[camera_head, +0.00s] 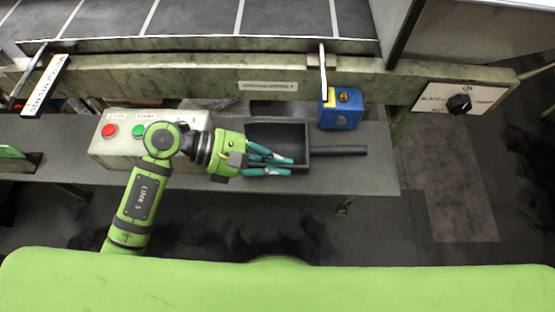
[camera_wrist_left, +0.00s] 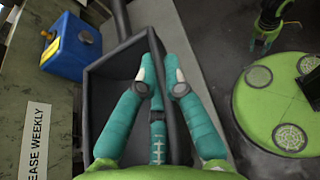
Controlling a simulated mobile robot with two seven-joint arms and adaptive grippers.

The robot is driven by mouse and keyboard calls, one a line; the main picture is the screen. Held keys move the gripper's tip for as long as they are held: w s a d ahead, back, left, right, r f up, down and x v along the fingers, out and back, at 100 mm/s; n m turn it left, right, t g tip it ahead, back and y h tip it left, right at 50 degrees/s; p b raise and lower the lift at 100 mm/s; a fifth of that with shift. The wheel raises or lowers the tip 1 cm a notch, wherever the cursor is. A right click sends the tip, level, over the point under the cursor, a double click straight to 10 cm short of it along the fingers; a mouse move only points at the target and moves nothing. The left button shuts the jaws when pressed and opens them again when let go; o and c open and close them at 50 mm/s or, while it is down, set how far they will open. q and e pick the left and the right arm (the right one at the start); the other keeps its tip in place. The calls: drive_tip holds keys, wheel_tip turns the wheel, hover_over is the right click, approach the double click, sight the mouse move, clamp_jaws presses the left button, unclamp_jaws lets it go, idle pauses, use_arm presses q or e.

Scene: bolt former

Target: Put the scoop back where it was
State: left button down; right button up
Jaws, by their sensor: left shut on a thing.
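The black scoop (camera_head: 262,131) is at the right part of the grey shelf (camera_head: 228,183), open side up, with its handle (camera_head: 340,151) pointing right. My left gripper (camera_head: 291,166) is shut on the scoop's near side wall. In the left wrist view the teal fingers of the left gripper (camera_wrist_left: 160,72) straddle the rim of the scoop (camera_wrist_left: 115,68), and its hollow looks empty. I cannot tell whether the scoop rests on the shelf or hangs slightly above it. A small dark and green part, perhaps my right gripper (camera_wrist_left: 268,22), shows at the wrist view's upper right.
A blue box (camera_head: 340,112) with a yellow label stands just behind the scoop's handle. A control box (camera_head: 112,152) with red and green buttons stands to the left. The machine's rail (camera_head: 200,85) runs behind. The shelf ends right of the handle; floor lies beyond.

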use_arm(q)
drive_tip(key=shift+f, duration=0.2)
drive_tip(key=c, duration=1.3)
unclamp_jaws()
drive_tip(key=shift+c, duration=0.2)
drive_tip(key=shift+r, duration=0.1)
drive_tip(key=shift+r, duration=0.15)
drive_tip(key=shift+a, duration=0.3)
drive_tip(key=b+v, duration=0.3)
drive_tip(key=v, duration=0.8)
drive_tip(key=shift+a+r+b, duration=0.15)
drive_tip(key=shift+a+b, duration=0.1)
drive_tip(key=shift+b, duration=0.1)
